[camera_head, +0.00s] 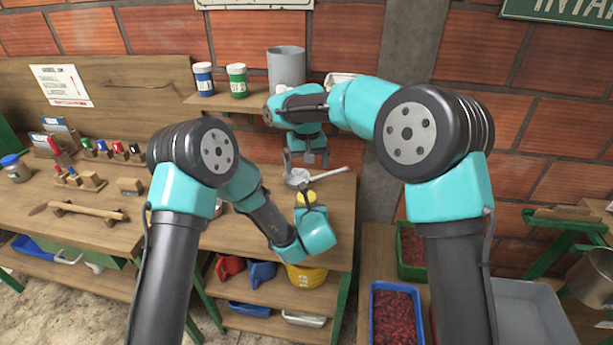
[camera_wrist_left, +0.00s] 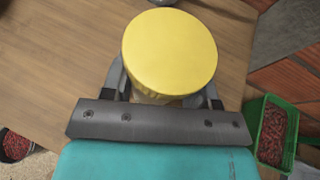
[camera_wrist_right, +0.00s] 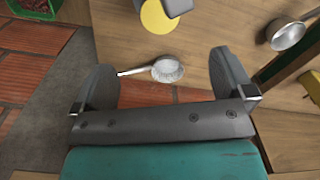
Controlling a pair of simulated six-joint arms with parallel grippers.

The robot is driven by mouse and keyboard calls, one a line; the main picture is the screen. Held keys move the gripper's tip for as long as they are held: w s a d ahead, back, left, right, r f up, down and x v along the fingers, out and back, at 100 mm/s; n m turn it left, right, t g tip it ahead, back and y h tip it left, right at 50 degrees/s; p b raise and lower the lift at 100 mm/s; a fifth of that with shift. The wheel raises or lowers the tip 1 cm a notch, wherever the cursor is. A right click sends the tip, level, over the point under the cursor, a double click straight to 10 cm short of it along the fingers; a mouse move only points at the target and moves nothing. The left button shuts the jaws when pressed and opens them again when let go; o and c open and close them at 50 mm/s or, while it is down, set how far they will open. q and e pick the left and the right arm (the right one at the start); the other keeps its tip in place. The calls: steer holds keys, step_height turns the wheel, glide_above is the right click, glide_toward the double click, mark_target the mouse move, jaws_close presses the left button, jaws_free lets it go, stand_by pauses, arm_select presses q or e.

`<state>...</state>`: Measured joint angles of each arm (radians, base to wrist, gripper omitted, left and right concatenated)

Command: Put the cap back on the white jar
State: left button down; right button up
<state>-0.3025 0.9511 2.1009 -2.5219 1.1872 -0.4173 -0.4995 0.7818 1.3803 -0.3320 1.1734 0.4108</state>
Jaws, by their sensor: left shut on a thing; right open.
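My left gripper (camera_head: 308,208) is shut on a round yellow cap-like thing (camera_head: 306,197), held over the right part of the workbench. It fills the upper middle of the left wrist view (camera_wrist_left: 170,50), flat face toward the camera. What lies beneath it is hidden. The yellow disc also shows at the top of the right wrist view (camera_wrist_right: 155,16). My right gripper (camera_head: 306,160) is open and empty, above the bench behind the left one. In its own view its fingers (camera_wrist_right: 163,80) stand wide apart. I cannot make out the white jar with certainty.
A white-bowled strainer or ladle (camera_head: 299,178) lies on the bench below the right gripper. A metal bowl (camera_wrist_right: 288,35) sits on the bench.

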steer(key=shift+r, duration=2.4)
arm_select(q)
steer(key=shift+c, duration=1.5)
jaws_free()
steer(key=shift+s, duration=0.1)
steer(key=v, duration=1.7)
steer(key=shift+r, duration=0.15)
steer(key=shift+s, duration=0.1)
